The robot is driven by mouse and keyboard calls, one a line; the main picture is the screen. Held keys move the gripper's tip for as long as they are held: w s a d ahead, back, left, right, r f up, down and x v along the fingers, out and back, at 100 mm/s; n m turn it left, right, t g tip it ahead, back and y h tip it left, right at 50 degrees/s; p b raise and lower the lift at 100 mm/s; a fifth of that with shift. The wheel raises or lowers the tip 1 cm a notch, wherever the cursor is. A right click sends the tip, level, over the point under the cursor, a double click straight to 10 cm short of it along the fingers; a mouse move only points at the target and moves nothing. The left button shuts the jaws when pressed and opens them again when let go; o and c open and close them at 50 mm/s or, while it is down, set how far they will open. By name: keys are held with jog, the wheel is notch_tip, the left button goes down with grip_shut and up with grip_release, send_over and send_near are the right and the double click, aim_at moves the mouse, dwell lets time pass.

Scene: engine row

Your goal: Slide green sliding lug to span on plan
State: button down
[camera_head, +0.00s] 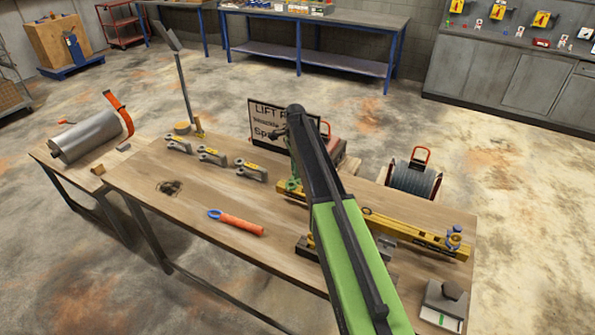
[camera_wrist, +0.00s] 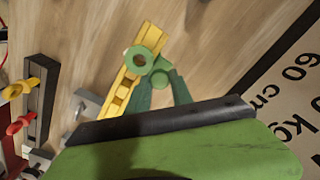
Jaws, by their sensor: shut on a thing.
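The green sliding lug (camera_wrist: 138,60) has a ring and sits on the yellow beam (camera_wrist: 125,85) in the wrist view. My gripper (camera_wrist: 161,82) is shut on the lug, with its two dark green fingers converging there. In the head view the lug (camera_head: 293,186) shows beside my arm near the left end of the beam (camera_head: 415,234), and my fingertips are mostly hidden. A blue lug (camera_head: 454,237) is at the beam's right end. The plan board (camera_head: 258,122) stands behind, partly covered by my arm. "60 cm" and "60 kg" show on it in the wrist view (camera_wrist: 290,90).
A cable reel (camera_head: 413,180) stands beyond the back edge.

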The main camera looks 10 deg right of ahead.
jog(key=c, duration=1.2)
grip_release()
jog(key=shift+a, duration=0.15)
jog(key=shift+o, duration=0.3)
jog(key=shift+d, duration=0.2)
jog(key=shift+s+r, duration=0.1)
jog(key=shift+r, duration=0.15)
notch_tip(320, 180, up, 17)
jog(key=p, duration=1.7)
jog(key=shift+f, duration=0.1)
